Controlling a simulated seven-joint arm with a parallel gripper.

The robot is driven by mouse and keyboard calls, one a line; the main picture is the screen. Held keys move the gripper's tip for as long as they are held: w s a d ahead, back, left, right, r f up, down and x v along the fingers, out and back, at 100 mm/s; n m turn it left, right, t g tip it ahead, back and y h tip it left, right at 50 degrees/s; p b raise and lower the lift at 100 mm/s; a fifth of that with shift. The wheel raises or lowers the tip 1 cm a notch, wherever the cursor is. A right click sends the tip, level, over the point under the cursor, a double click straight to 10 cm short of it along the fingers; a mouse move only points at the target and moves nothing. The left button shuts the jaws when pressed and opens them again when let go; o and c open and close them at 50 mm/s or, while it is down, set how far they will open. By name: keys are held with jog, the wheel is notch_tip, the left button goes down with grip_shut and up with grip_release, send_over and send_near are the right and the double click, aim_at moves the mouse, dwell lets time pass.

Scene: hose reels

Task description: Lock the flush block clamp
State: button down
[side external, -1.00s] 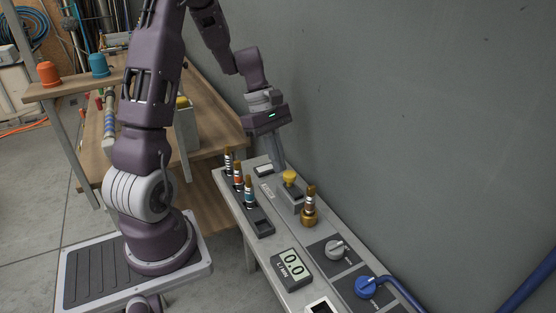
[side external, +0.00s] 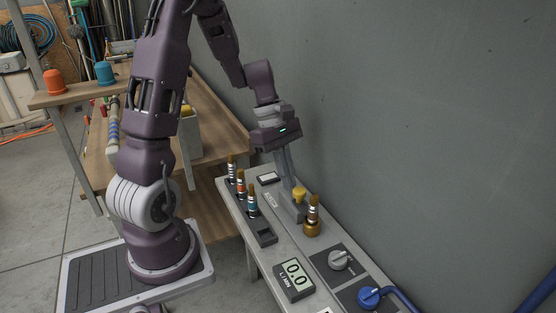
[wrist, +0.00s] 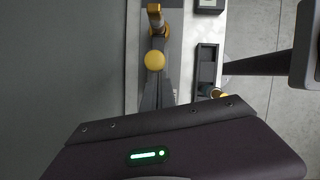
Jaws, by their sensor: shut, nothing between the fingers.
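The flush block clamp is a grey block (side external: 291,214) with a yellow knob (side external: 299,193) on top, set on the narrow grey bench. A brass fitting (side external: 312,228) with an upright hose end stands just beside it. My gripper (side external: 291,186) is shut and empty, its fingers pointing down right beside the yellow knob, on the side away from the brass fitting. In the wrist view the knob (wrist: 155,60) lies just past the finger ends, in line with the brass fitting (wrist: 155,18). I cannot tell for certain whether the fingers touch it. The fingers partly hide the block.
A dark rack (side external: 262,234) with several banded hose ends stands left of the block. A flow meter (side external: 294,280) reads 0.0. A grey dial (side external: 339,260) and a blue dial (side external: 370,297) are nearer the camera. The grey wall (side external: 430,130) runs close along the right.

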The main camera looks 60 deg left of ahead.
jog(key=a, duration=0.3)
jog(key=shift+s+a, duration=0.15)
jog(key=shift+s, duration=0.25)
jog(key=v, duration=1)
jog(key=shift+a, duration=0.25)
jog(key=s+d+r+m+t+y, duration=0.2)
jog(key=s+d+m, duration=0.4)
jog(key=d+m, duration=0.4)
jog(key=s+d+r+m+t+y, duration=0.2)
jog(key=s+d+r+m, duration=0.1)
jog(key=s+d+m, duration=0.4)
jog(key=d+m, duration=0.3)
jog(key=m, duration=0.1)
jog(key=shift+r, duration=0.35)
